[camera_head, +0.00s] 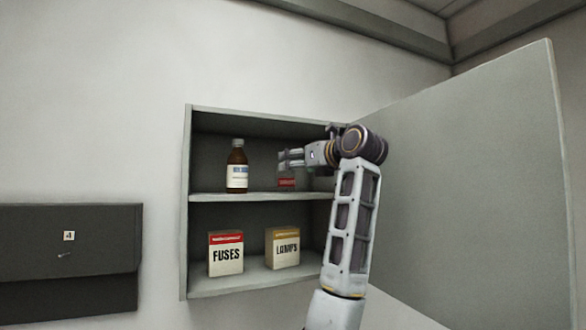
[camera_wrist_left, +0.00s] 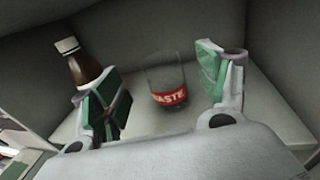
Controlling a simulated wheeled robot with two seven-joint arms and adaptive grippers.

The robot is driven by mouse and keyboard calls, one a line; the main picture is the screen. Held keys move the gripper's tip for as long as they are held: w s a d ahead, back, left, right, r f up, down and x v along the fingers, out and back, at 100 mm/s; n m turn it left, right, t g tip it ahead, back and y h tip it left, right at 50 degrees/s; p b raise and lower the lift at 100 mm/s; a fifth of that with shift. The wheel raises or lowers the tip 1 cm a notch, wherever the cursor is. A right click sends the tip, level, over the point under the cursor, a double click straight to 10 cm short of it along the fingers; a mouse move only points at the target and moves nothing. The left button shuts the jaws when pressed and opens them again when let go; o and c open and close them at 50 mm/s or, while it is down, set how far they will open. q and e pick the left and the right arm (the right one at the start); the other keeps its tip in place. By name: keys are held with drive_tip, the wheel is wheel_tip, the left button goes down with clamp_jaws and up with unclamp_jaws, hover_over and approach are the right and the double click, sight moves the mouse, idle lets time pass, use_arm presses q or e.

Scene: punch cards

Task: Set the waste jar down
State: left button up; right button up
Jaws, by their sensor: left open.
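The waste jar (camera_wrist_left: 168,84) is clear glass with a red WASTE label. It stands upright on the upper shelf of the wall cabinet (camera_head: 258,196). In the head view its red label (camera_head: 286,183) shows below my gripper, which hides part of the jar. My left gripper (camera_head: 285,159) reaches into the upper compartment from the right. In the left wrist view its two green-padded fingers are wide apart, with the jar seen in the gap between them, apparently touching neither. My right gripper is not in view.
A brown bottle (camera_head: 237,168) stands left of the jar on the same shelf. A FUSES box (camera_head: 226,254) and a LUMPS box (camera_head: 283,248) stand on the lower shelf. The cabinet door (camera_head: 470,170) is open to the right. A dark wall box (camera_head: 70,245) is at left.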

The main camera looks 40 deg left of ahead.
use_arm(q)
drive_tip(key=b+v, duration=0.1)
drive_tip(key=v, duration=0.6)
drive_tip(key=shift+b, duration=0.4)
drive_tip(key=shift+s, duration=0.1)
